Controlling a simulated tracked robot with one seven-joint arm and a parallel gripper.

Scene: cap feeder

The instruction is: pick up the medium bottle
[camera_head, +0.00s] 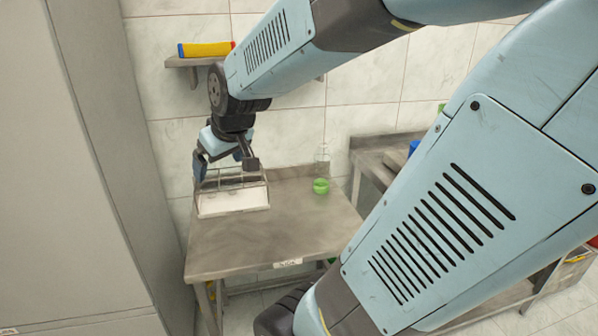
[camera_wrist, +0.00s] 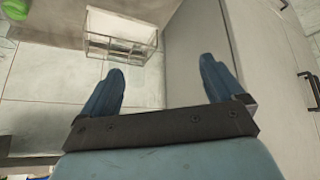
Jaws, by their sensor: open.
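A clear bottle with a green lower part (camera_head: 321,180) stands upright on the metal table, right of the wire-framed tray. Its size class cannot be told from these views. A green shape at the top left corner of the wrist view (camera_wrist: 14,10) looks like the same bottle, cut off by the edge. My gripper (camera_head: 226,166) is over the back left of the table, above or just behind the tray; the exact gap cannot be told. In the wrist view my gripper (camera_wrist: 160,75) has its two blue fingers wide apart with nothing between them.
The tray (camera_head: 233,202) with a thin raised frame sits at the table's back left; it also shows in the wrist view (camera_wrist: 122,48). The metal table (camera_head: 270,240) is bare in front. A wall shelf (camera_head: 196,61) holds a yellow roll (camera_head: 207,49). A grey cabinet (camera_head: 70,170) stands left.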

